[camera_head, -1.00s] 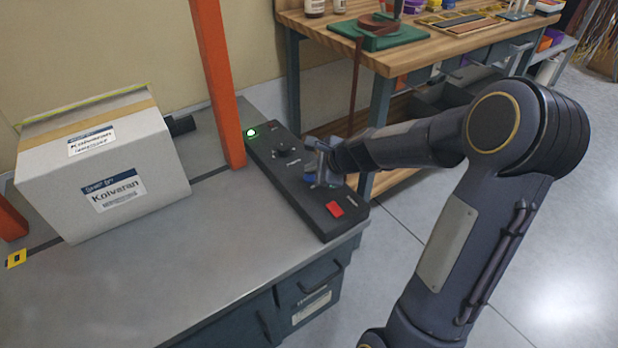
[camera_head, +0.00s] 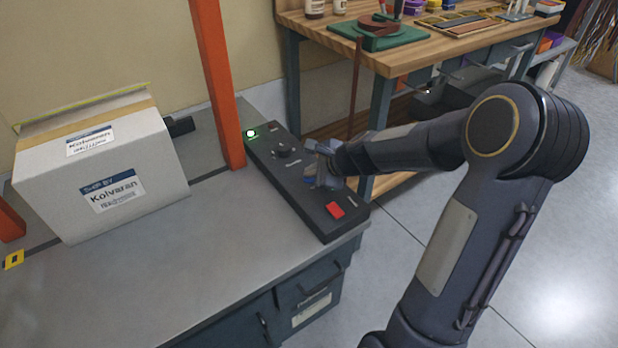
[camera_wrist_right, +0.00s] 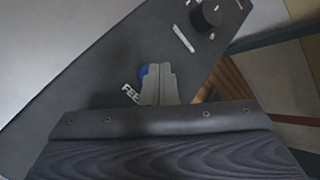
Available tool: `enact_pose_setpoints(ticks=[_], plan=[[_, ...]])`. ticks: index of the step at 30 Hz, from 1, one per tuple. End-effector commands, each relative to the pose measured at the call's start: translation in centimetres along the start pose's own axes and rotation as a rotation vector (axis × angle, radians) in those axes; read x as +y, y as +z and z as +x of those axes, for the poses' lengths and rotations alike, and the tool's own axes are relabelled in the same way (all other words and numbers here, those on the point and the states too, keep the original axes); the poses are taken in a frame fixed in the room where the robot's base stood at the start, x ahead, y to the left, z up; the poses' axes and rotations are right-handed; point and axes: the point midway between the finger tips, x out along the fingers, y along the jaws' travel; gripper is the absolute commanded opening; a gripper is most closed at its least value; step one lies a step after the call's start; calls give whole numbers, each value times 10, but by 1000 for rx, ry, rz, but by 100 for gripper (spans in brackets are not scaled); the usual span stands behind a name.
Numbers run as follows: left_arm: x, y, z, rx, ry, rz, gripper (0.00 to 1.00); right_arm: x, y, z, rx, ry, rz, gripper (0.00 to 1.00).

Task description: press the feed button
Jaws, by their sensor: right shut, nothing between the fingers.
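The black control panel (camera_head: 290,195) lies along the right edge of the grey bench. I cannot tell whether the tips touch the button. My left gripper is not in view.
A grey carton (camera_head: 100,170) with shipping labels stands on the bench at the left. An orange post (camera_head: 217,80) rises between carton and panel. A wooden workbench (camera_head: 450,40) with tools stands behind my right arm. The front of the grey bench top is clear.

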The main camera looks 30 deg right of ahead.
Motion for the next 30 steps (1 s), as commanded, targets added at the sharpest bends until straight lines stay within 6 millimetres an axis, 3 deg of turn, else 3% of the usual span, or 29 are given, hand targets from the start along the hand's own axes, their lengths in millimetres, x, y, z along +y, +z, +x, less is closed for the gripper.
enact_pose_setpoints(ticks=[30], plan=[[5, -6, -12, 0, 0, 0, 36, -7, 7, -10, 0, 1, 0, 0]])
